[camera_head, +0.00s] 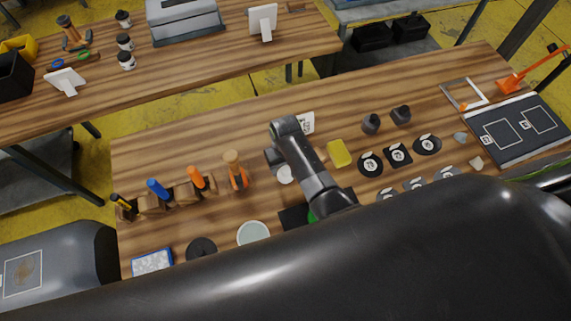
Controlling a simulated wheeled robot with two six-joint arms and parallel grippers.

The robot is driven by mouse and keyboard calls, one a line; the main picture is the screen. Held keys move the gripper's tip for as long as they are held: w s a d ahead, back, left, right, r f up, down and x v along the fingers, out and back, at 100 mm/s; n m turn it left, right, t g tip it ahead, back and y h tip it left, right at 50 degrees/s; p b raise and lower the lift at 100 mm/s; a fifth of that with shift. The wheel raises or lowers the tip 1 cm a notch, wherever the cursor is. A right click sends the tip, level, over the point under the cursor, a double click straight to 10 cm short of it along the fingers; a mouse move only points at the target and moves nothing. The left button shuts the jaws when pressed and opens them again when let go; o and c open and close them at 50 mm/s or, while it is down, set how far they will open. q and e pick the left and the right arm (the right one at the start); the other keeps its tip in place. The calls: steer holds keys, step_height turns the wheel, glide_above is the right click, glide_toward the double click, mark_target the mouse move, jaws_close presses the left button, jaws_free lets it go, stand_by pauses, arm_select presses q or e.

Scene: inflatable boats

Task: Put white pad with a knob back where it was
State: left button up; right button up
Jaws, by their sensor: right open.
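A small round white pad (285,174) lies on the near wooden workbench (240,125), partly covered by my right wrist; I cannot make out a knob on it. My right gripper (274,163) points down right beside the pad, at its upper left in the picture. It is open, but its fingertips are mostly hidden, and I cannot tell whether they touch the pad. A larger pale disc (253,233) lies nearer the front edge. My left gripper is not in view.
Tools with blue and orange (196,178) handles stand in a wooden rack at the left. A yellow block (339,153), round black pads (371,164) and dark knobs (370,124) lie to the right. A black board (518,128) is at the far right. My arm hides the front edge.

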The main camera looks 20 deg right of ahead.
mark_target(285, 169)
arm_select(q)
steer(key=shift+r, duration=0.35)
arm_select(e)
step_height(285, 169, up, 9)
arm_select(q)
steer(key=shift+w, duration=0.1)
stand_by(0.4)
